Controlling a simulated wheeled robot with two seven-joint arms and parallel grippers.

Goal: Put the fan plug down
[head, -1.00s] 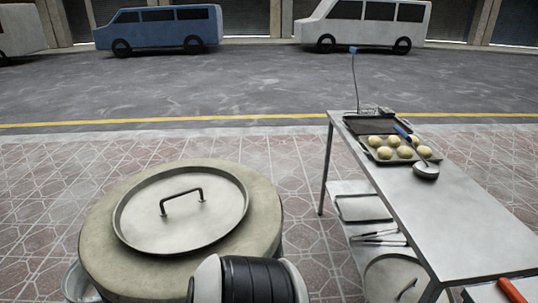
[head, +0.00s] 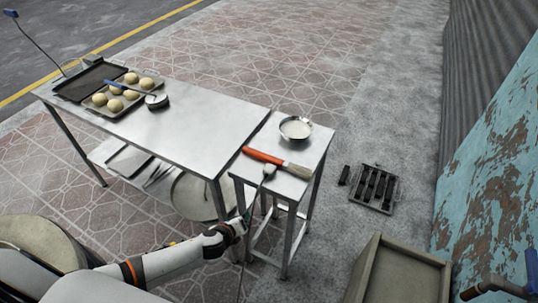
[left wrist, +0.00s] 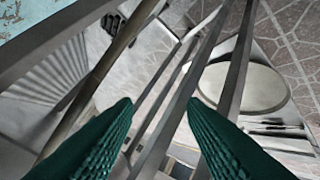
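I cannot pick out the fan plug for certain in either view. My left gripper (head: 245,216) is at the front edge of the small metal side table (head: 308,165), below its top. In the left wrist view its two green fingers (left wrist: 160,106) stand well apart with nothing visible between them; table legs and rails show behind. A small pale rounded thing (head: 269,169) with a thin stem is at the table's front edge just above the gripper; I cannot tell whether it is a plug or a spoon. My right gripper is not in view.
The long table (head: 195,125) holds a tray of dough balls (head: 126,95). A grate (head: 376,188) lies on the floor, a box (head: 405,270) stands at front right, and a peeling blue wall (head: 495,170) rises at right.

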